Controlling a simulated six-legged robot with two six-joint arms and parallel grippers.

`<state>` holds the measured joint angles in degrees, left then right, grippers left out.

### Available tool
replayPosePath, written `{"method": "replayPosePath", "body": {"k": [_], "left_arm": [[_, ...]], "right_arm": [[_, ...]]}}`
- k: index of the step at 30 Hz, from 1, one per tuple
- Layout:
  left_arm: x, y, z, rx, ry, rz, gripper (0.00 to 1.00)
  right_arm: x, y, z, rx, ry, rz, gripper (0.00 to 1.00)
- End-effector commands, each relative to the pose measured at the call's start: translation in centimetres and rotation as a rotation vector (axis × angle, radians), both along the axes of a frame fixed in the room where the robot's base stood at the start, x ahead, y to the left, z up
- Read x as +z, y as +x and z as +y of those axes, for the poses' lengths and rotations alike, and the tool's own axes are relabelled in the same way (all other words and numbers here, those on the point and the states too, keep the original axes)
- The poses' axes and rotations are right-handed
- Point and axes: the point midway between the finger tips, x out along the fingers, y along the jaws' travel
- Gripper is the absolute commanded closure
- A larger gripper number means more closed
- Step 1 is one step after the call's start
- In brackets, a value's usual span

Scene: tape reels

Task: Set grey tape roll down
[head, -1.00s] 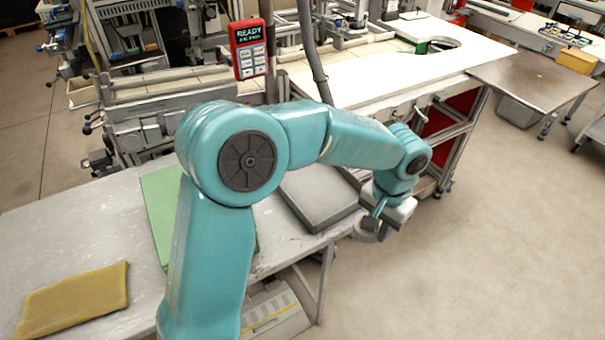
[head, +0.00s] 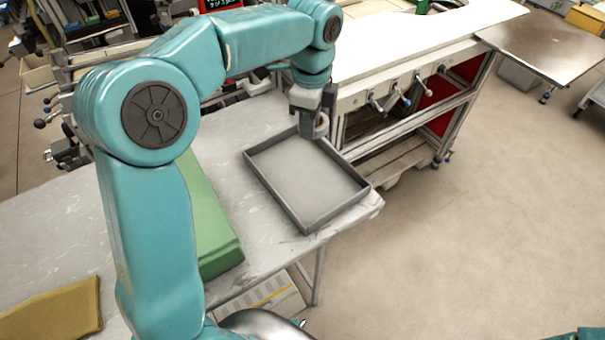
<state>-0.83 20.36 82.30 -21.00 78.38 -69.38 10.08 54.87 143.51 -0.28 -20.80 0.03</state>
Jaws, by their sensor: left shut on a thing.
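My left gripper (head: 309,130) is shut on the grey tape roll (head: 323,125), a small ring seen partly edge-on and partly hidden by the fingers. The gripper points down at the back corner of a shallow dark grey tray (head: 268,187). The tray lies on the grey table and its floor looks empty. I cannot tell whether the roll touches the tray or hangs just above it. My right gripper is not in view.
A green box or block (head: 208,225) lies left of the tray, partly behind my left arm. A yellow-brown cloth or pad (head: 55,312) is at the lower left. The grey table (head: 235,130) ends right of the tray. A white workbench (head: 430,40) stands behind.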

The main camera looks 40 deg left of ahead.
Motion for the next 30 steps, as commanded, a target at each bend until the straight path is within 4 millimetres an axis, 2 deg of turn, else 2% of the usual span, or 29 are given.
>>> {"method": "replayPosePath", "body": {"k": [3, 6, 11, 14, 24, 27, 30], "left_arm": [[1.5, -0.3, 1.4, -0.261, -0.003, -0.001, 1.0], [2.5, -0.6, 2.3, -0.426, -0.005, 0.0, 1.0], [3.0, -0.8, 3.0, -0.564, -0.008, 0.003, 1.0], [1.5, -0.8, 3.2, -0.586, -0.009, 0.007, 1.0], [-8.4, -0.6, 3.4, -0.583, -0.009, 0.009, 1.0], [-10.6, -0.5, 3.4, -0.582, -0.01, 0.007, 1.0], [-11.9, -0.5, 3.4, -0.581, -0.009, 0.004, 1.0]], "right_arm": [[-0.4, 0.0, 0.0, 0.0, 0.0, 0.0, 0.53], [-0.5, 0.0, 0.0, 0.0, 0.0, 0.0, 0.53], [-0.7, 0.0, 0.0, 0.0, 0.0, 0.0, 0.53], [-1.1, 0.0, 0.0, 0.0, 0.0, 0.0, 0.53], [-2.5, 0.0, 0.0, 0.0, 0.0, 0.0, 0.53], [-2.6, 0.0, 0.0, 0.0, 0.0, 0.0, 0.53], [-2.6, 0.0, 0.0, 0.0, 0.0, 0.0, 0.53]]}}
